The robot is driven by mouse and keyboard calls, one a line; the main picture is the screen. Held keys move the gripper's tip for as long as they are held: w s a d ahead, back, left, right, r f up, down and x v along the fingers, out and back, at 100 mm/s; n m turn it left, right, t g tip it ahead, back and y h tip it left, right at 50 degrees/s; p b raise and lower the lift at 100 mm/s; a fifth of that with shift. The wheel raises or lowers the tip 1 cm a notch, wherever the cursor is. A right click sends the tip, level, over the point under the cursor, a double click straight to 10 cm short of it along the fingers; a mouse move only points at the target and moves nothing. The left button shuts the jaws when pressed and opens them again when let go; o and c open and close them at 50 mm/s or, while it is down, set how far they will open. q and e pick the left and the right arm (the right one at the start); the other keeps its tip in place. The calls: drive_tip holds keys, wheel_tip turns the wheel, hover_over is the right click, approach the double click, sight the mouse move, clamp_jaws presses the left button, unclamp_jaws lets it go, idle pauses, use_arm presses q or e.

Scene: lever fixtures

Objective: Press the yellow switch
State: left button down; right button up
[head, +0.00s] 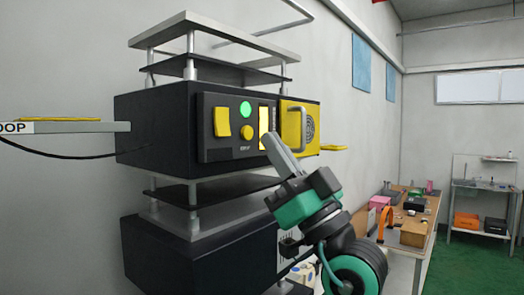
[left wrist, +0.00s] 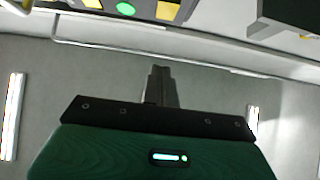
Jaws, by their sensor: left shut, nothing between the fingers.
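The yellow switch (head: 221,122) is a rectangular rocker on the left of a dark control panel, on the front of a black box. What looks like the same switch is cut by the top edge of the left wrist view (left wrist: 168,10). My left gripper (head: 270,142) is shut and empty. In the head view its tips appear to the right of the switch and lower, over the panel's lower right area. I cannot tell whether they touch the panel. In the left wrist view the closed fingers (left wrist: 160,72) point toward the panel. My right gripper is not in view.
A green light (head: 245,108) and a round yellow button (head: 247,132) sit right of the switch. A grey arm-like bar (head: 70,127) stands out at left. A cluttered table (head: 405,235) is at right.

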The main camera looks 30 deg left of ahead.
use_arm(q)
drive_tip(key=d+f+b, duration=0.1)
drive_tip(key=d, duration=0.1)
drive_tip(key=d+f, duration=0.1)
drive_tip(key=shift+s+d+f+b, duration=0.15)
drive_tip(key=shift+s+d+b, duration=0.05)
drive_tip(key=shift+d+b, duration=0.15)
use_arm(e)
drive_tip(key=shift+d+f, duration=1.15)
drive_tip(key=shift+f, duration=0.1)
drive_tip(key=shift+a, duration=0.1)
